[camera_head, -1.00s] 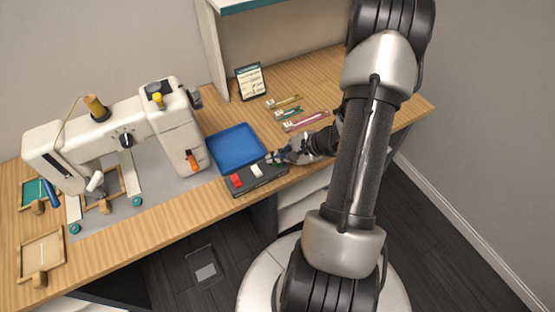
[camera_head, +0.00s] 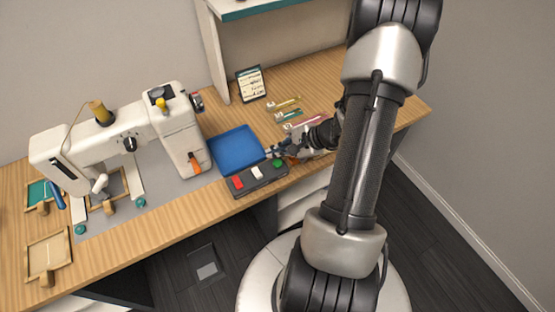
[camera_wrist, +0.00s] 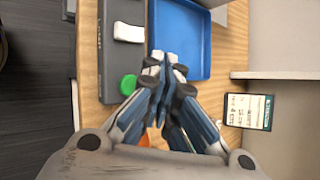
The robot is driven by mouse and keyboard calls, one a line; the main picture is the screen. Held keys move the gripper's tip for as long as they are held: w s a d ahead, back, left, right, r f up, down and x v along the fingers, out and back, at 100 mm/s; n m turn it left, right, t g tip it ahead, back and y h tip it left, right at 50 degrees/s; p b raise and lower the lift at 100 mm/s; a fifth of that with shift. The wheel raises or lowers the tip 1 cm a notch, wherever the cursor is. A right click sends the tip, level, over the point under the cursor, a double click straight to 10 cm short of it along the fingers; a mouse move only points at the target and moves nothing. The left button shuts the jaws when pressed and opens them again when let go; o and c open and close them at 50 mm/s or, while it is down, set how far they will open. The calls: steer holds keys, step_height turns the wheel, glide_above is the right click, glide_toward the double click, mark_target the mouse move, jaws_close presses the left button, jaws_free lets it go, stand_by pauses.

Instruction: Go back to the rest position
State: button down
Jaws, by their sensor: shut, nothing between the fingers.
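My gripper (camera_head: 276,151) is shut and empty at the right end of the table, just beyond the dark control box (camera_head: 240,190) and near the blue tray's right front corner. In the wrist view my gripper (camera_wrist: 164,70) points toward the blue tray (camera_wrist: 206,40), with the green button (camera_wrist: 129,84) beside the fingers. The control box carries a red (camera_head: 237,182), a white (camera_head: 257,173) and a green button. My forearm hides part of the table's right end.
A white sewing machine (camera_head: 130,140) stands left of the blue tray (camera_head: 216,145). Wooden frames (camera_head: 48,255) lie at the left. The wall is at the right.

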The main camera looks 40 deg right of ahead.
step_height(320, 180, up, 2)
steer(key=shift+r+p, duration=0.2)
steer(key=shift+p, duration=0.35)
steer(key=a+r+n+g, duration=0.4)
steer(key=a+r+n, duration=0.7)
steer(key=a+r, duration=0.6)
steer(key=s+a+r+n+h, duration=0.2)
steer(key=s+a+r+n, duration=0.1)
steer(key=s, duration=0.4)
steer(key=s+a+r+n+h, duration=0.2)
steer(key=s+a+r+n, duration=0.1)
steer(key=s+r+n, duration=0.3)
steer(key=shift+s+n, duration=0.55)
steer(key=shift+n, duration=0.15)
